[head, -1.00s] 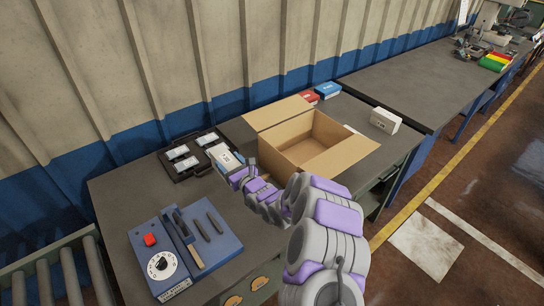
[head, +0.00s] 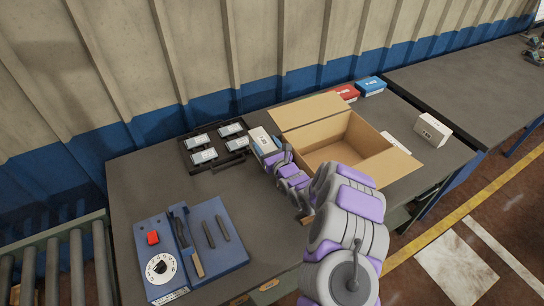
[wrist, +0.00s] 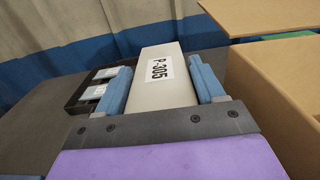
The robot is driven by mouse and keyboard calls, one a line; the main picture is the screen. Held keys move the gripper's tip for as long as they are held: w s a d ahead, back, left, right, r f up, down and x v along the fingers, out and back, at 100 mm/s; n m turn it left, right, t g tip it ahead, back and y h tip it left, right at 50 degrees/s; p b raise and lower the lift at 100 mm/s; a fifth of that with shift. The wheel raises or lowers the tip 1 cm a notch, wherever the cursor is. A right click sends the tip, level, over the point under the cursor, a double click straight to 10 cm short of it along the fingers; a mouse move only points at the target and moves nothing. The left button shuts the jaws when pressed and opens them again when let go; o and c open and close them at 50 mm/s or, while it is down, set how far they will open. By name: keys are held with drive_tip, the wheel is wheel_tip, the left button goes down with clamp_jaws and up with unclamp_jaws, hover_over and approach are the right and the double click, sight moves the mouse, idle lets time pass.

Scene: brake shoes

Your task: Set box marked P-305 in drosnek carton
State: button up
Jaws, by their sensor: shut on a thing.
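A white box with the printed label P-305 (wrist: 160,75) sits between the two blue fingers of my gripper (wrist: 164,82), which is shut on it. In the head view the box (head: 261,139) is between the black tray and the open cardboard carton (head: 373,167). The carton's flaps are spread, and the part of its inside that shows is bare. In the wrist view the carton's wall (wrist: 275,105) rises just right of my gripper. The box is outside the carton. I cannot read any name on the carton.
A black tray (head: 188,158) with several light packs lies left of the box. A blue fixture (head: 215,235) is on the near bench. Red (head: 347,93) and blue (head: 370,87) boxes stand behind the carton; a white box (head: 432,129) is to its right. The bench's middle is clear.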

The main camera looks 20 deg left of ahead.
drive_tip(key=shift+a+f, duration=0.1)
drive_tip(key=shift+f, duration=0.8)
drive_tip(key=shift+a+f, duration=0.35)
drive_tip(key=shift+f, duration=0.25)
wheel_tip(320, 180, down, 3)
drive_tip(key=shift+f+b, duration=0.15)
drive_tip(key=shift+b, duration=0.3)
drive_tip(key=shift+d, duration=0.25)
drive_tip(key=o, duration=1.3)
drive_tip(key=shift+a, duration=0.25)
drive_tip(key=shift+o, duration=0.2)
drive_tip(key=shift+d, duration=0.1)
